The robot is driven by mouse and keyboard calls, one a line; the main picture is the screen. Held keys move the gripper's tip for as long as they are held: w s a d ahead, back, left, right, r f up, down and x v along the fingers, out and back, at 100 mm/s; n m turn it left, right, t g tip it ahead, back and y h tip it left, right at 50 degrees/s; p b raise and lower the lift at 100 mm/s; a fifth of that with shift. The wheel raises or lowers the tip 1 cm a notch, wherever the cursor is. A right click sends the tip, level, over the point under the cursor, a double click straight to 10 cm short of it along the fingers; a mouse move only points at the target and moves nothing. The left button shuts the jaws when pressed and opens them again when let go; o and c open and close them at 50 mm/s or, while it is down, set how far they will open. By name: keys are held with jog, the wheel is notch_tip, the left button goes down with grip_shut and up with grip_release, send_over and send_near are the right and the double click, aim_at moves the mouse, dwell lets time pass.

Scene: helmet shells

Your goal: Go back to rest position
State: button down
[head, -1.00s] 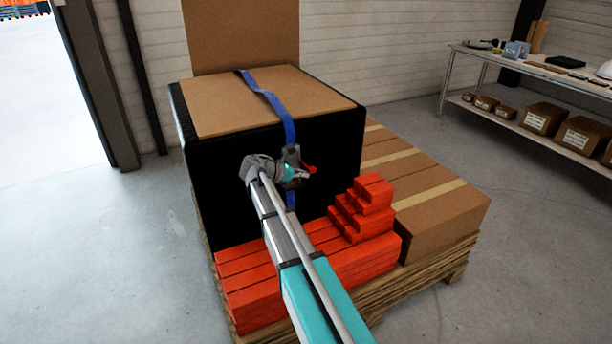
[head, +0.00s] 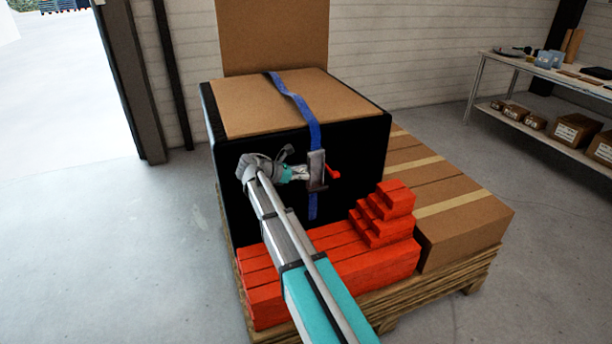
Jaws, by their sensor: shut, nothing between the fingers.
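My gripper (head: 300,173) is at the end of my arm, in front of the dark front face of a large black box (head: 352,150) with a cardboard top. Its fingers are small in the picture and lie close to a grey ratchet buckle (head: 317,168) with a red lever (head: 334,174). The buckle sits on a blue strap (head: 300,106) that runs over the top of the box and down its front. I cannot tell whether the fingers touch the buckle. The gripper is shut with nothing seen in it.
Red stepped blocks (head: 385,212) and red beams (head: 350,257) lie in front of the box. Cardboard boxes (head: 460,212) stand to the right on the same wooden pallet (head: 450,280). A shelf table (head: 530,75) stands at the far right. Grey floor (head: 180,230) is clear at left.

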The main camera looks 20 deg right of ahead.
jog(key=s+a+f+m+y, duration=0.4)
jog(key=s+m, duration=0.2)
jog(key=s, duration=0.3)
jog(key=s+a+f+m+y, duration=0.3)
jog(key=s+f+m+y, duration=0.15)
jog(key=s, duration=0.35)
jog(key=s+a+f+m+y, duration=0.3)
jog(key=s+a+m+y, duration=0.15)
jog(key=s+m, duration=0.35)
notch_tip(320, 180, up, 21)
jog(key=s+n+p, duration=0.1)
jog(key=p, duration=1.9)
jog(key=shift+s+f+g+p, duration=0.2)
jog(key=shift+g+p, duration=0.1)
jog(key=shift+g, duration=0.1)
